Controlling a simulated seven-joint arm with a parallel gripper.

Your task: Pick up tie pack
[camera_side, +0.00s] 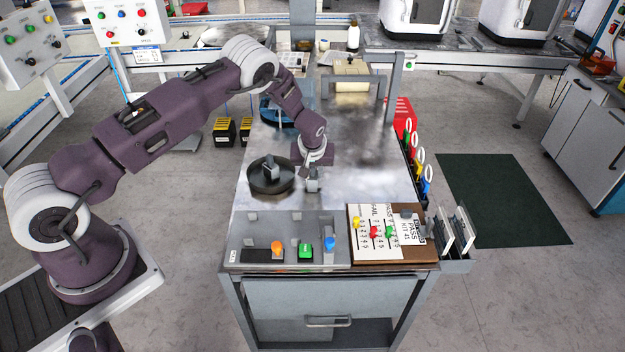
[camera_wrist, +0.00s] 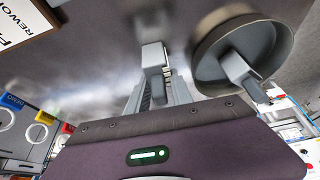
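My gripper (camera_side: 313,184) points down just above the metal table, right of a round dark dish (camera_side: 256,186). In the wrist view my gripper (camera_wrist: 160,65) shows its fingers close together in front of the grey table top; whether anything is between them is unclear. The dish (camera_wrist: 205,62) is at upper right there, apart from the fingers, with a grey block-like piece (camera_wrist: 238,70) across it. That piece also shows in the side view (camera_side: 271,172). I cannot identify a tie pack for certain in either view.
A grey tray (camera_side: 240,256) with coloured pieces lies at the table's front, beside a brown board (camera_side: 400,254) with labelled cards. Coloured loop-handled items (camera_side: 419,160) hang on the right edge.

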